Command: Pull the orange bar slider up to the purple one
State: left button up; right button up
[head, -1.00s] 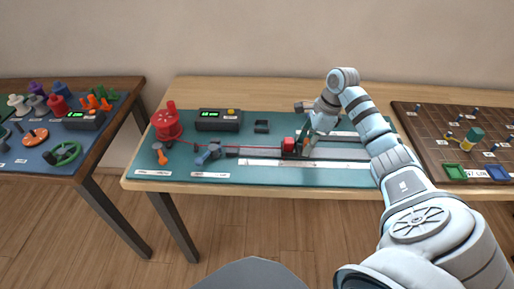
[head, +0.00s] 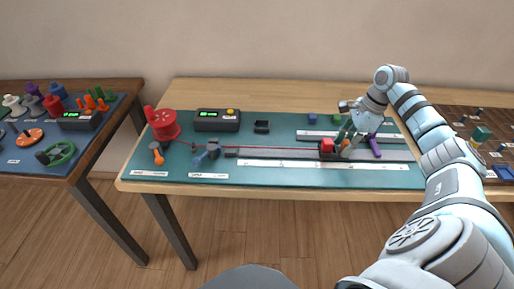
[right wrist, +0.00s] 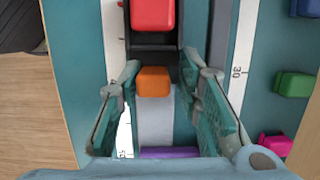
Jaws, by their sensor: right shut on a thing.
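The orange bar slider (head: 345,143) shows in the head view just right of a red block (head: 327,145) on a dark carriage on the grey rail. In the right wrist view the orange block (right wrist: 153,81) lies between the fingers of my right gripper (right wrist: 158,76), which is shut on it. The red block (right wrist: 153,14) is just beyond it. The purple slider (head: 375,147) crosses the rail right of my gripper, apart from the orange one. In the right wrist view the purple slider (right wrist: 170,152) is partly hidden at the bottom. My left gripper is not in view.
A red cord (head: 270,148) runs from the red spool (head: 163,125) along the rail to the carriage. White scale strips (head: 320,164) flank the rail. A blue block (head: 312,119) and a green block (head: 337,119) stand behind. Bare rail shows between orange and purple.

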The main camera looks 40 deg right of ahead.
aim_at(367, 154)
jog(key=s+d, duration=0.2)
jog(key=s+d+b, duration=0.1)
jog(key=s+d, duration=0.2)
jog(key=shift+d+f+b, duration=0.15)
jog(key=shift+d+b, duration=0.15)
jog(key=shift+d, duration=0.05)
jog(key=shift+s+d, duration=0.1)
jog(key=shift+d, duration=0.1)
